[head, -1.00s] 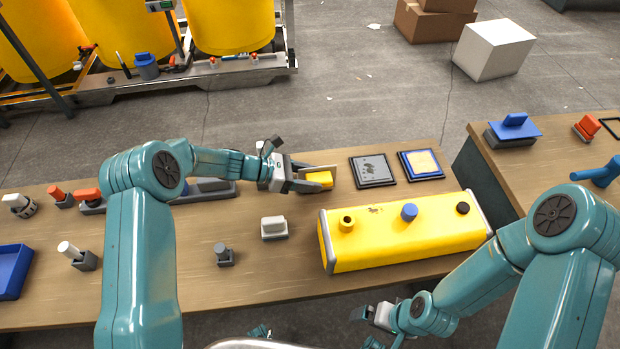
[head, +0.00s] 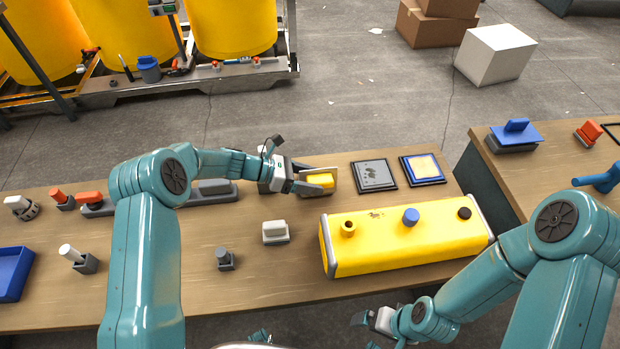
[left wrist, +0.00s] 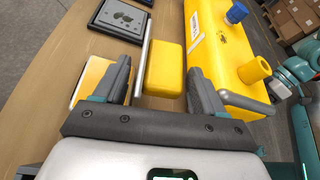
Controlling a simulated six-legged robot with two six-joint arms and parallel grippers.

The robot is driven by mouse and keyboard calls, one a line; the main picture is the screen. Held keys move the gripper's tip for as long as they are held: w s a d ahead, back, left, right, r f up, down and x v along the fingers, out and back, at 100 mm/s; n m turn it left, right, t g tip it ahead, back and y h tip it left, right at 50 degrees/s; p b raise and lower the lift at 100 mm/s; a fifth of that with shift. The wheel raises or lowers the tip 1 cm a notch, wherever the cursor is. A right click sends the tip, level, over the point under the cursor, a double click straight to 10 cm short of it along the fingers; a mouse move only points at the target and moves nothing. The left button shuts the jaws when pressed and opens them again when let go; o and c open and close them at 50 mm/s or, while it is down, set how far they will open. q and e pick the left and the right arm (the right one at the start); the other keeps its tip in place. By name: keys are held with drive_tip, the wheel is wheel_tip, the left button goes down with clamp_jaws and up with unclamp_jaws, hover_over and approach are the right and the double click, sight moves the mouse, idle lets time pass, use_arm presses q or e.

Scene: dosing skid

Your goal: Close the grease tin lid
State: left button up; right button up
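What I take for the grease tin is a yellow block (head: 319,181) with a thin, pale upright plate (head: 322,170), likely its lid, along its far side. In the left wrist view the yellow block (left wrist: 165,68) lies beside the plate's grey edge (left wrist: 143,68). A yellow patch (left wrist: 88,80) shows beyond the plate, partly behind a finger. My left gripper (head: 306,182) is at the tin. Its fingers (left wrist: 160,85) are apart, with the block and plate between them; contact is unclear. My right gripper (head: 366,324) hangs low by the bench's front edge, and its fingers are too small to read.
A yellow tank (head: 400,240) with caps lies right of the tin. A dark-framed grey pad (head: 374,174) and a blue-framed pad (head: 422,167) lie beyond it. A white-topped block (head: 275,231) sits nearer me.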

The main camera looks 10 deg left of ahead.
use_arm(q)
wheel_tip(320, 180, up, 20)
drive_tip(key=p, duration=0.3)
